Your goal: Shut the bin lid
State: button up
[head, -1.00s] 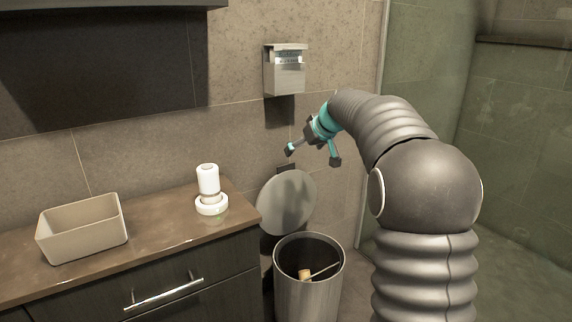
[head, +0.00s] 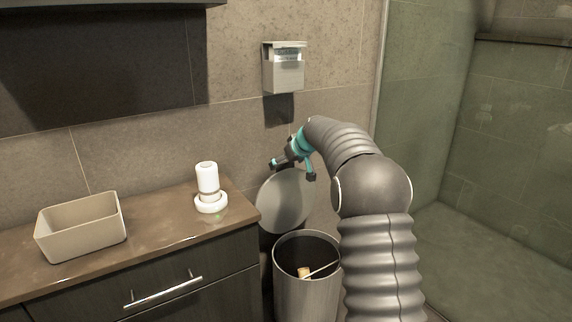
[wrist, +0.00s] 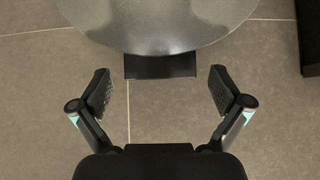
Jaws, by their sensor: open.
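The bin (head: 306,290) is a round metal can on the floor beside the vanity. Its round grey lid (head: 286,203) stands raised at the back, towards the wall, so the bin is open. My gripper (head: 292,170) is open and empty, just above the upper part of the lid in the head view. In the wrist view the lid (wrist: 160,22) fills the top middle, beyond the two spread fingertips (wrist: 161,92). A dark bracket (wrist: 160,66) shows at the lid's edge. I see no contact between the fingers and the lid.
A brown vanity counter (head: 150,226) stands to the left, with a beige box (head: 82,227) and a white bottle on a round base (head: 208,189). A metal dispenser (head: 284,70) hangs on the wall above the bin. A glass panel (head: 415,100) is at the right.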

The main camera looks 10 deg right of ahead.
jog(key=shift+w+a+f, duration=0.15)
jog(key=shift+w+f, duration=0.15)
jog(key=shift+s, duration=0.1)
jog(key=c, duration=1.7)
